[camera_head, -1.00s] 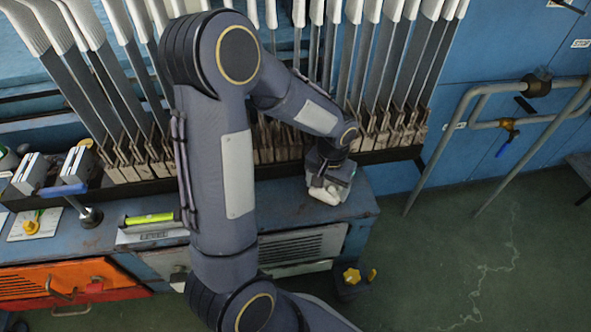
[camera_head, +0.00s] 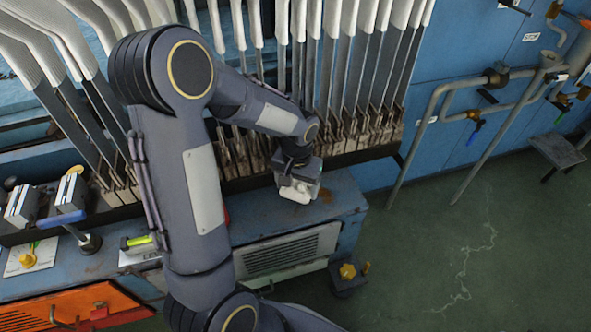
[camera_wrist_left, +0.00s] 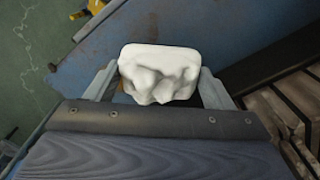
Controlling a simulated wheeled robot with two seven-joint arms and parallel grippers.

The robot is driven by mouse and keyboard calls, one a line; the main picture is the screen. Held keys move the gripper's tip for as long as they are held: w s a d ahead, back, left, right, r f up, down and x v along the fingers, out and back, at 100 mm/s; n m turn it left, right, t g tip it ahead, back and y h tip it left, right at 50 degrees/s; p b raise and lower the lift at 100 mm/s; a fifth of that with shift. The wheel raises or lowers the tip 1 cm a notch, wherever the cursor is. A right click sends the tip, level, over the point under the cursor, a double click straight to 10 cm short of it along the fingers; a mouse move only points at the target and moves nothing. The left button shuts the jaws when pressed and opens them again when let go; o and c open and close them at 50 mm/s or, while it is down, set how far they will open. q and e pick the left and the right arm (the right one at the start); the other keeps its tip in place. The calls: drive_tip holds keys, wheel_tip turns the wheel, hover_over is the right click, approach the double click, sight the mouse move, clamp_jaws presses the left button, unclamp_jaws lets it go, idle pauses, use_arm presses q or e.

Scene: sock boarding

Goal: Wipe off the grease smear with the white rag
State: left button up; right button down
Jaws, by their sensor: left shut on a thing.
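My left gripper (camera_head: 299,189) is shut on the white rag (camera_head: 297,192), low over the right part of the blue bench top (camera_head: 343,205). In the left wrist view the crumpled rag (camera_wrist_left: 158,72) sits between the two fingers. I cannot tell whether the rag touches the bench. A brownish patch (camera_head: 325,194) shows on the bench just right of the rag; I cannot tell whether it is the grease smear or rust. Bench under the rag is hidden. My right gripper is not in view.
A rack of upright metal boards with white socks (camera_head: 345,60) stands right behind the gripper. A yellow knob (camera_head: 348,271) is below the bench's right end. A yellow-green level (camera_head: 138,241) lies left, partly behind my arm. Pipes (camera_head: 465,90) stand right, above open floor.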

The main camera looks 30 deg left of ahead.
sight(297, 184)
use_arm(q)
drive_tip(key=shift+r+p, duration=1.6)
drive_tip(key=shift+r, duration=0.6)
